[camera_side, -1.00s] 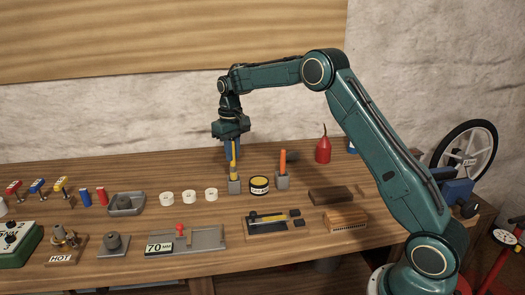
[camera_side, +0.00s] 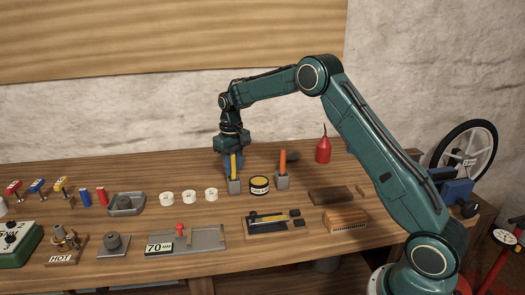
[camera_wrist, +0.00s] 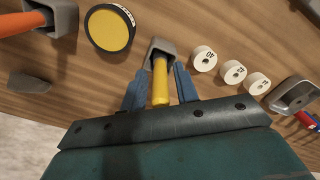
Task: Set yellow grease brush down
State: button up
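The yellow grease brush (camera_side: 234,166) stands upright with its lower end in a small grey holder (camera_side: 235,187). In the wrist view, the yellow handle (camera_wrist: 160,82) points from the grey holder (camera_wrist: 160,48) toward my palm. My gripper (camera_side: 233,172) is low over the holder. Its blue fingers (camera_wrist: 160,85) stand on either side of the handle, with a narrow gap visible on each side, so it looks open around the brush. The bristle end is hidden inside the holder.
A yellow-topped round tin (camera_side: 259,186) stands just right of the brush holder. An orange-handled tool (camera_side: 282,161) stands in another grey holder beyond it. Several white rings (camera_side: 189,197) lie to the left. A red oil can (camera_side: 323,150) stands farther back.

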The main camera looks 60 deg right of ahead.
jog(key=shift+o, duration=0.3)
jog(key=shift+r, duration=0.1)
notch_tip(320, 180, up, 11)
jog(key=shift+r, duration=0.55)
dwell(0.6)
